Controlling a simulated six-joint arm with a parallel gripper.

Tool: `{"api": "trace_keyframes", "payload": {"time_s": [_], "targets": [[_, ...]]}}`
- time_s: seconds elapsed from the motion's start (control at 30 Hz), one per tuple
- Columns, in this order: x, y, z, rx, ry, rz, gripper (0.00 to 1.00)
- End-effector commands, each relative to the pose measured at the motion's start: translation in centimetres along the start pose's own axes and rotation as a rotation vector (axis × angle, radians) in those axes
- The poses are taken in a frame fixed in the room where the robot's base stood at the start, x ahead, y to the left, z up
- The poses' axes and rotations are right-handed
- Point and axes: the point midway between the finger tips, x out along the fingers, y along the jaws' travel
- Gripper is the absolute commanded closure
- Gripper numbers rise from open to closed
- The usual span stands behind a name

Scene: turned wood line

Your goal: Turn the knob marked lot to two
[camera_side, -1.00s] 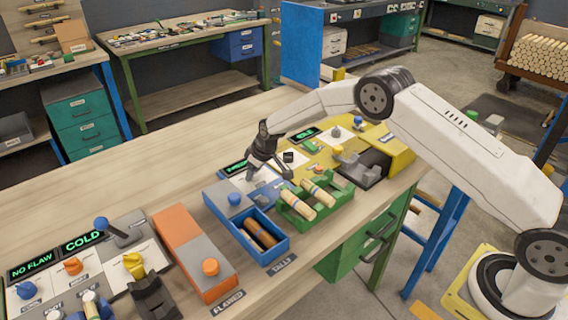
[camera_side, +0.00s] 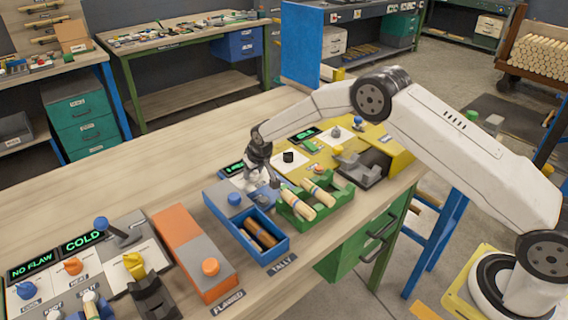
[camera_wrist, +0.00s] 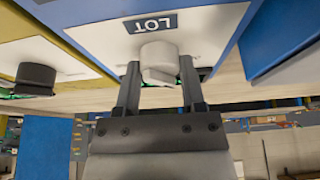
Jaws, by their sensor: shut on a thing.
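The lot knob (camera_wrist: 158,64) is pale and round with a flat-sided grip, on a white plate of a blue panel. The dark label LOT (camera_wrist: 151,22) shows beside it in the wrist view, upside down. My gripper (camera_wrist: 160,72) has one finger on each side of the knob and is shut on it. In the side view my gripper (camera_side: 262,182) is low over the blue station, behind the blue tray, and hides the knob. A green-lettered display (camera_side: 232,169) stands beside it, partly covered, and I cannot read its value.
A blue tray (camera_side: 283,244) with dark turned pieces stands in front, beside a green rack (camera_side: 338,205) holding pale pieces. A black knob (camera_side: 288,156) sits on the yellow station behind. An orange box (camera_side: 172,230) is to the left. The bench top behind is clear.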

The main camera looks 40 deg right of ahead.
Motion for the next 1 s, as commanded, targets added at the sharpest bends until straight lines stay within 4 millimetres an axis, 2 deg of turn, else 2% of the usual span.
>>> {"api": "trace_keyframes", "payload": {"time_s": [0.7,1.0], "targets": [[0.04,-0.24,-0.04,0.376,0.001,0.156,1.00],[0.08,-0.23,-0.02,0.469,0.000,0.194,1.00]]}}
